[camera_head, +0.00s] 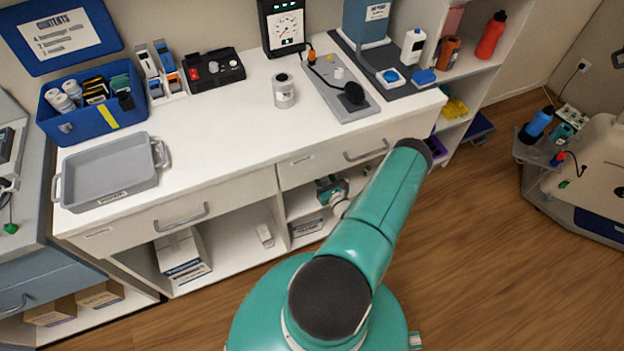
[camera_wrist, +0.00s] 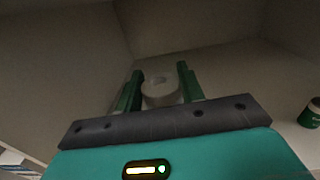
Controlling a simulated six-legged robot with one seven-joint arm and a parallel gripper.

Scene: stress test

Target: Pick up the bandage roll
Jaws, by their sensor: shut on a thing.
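Cabinet walls close in around my gripper. A green-and-white container (camera_wrist: 311,113) stands at the right of the wrist view. On the counter are a grey tray (camera_head: 108,172), a blue bin (camera_head: 88,126) and a grey canister (camera_head: 283,92). A white box (camera_head: 182,256) sits on the lower shelf.

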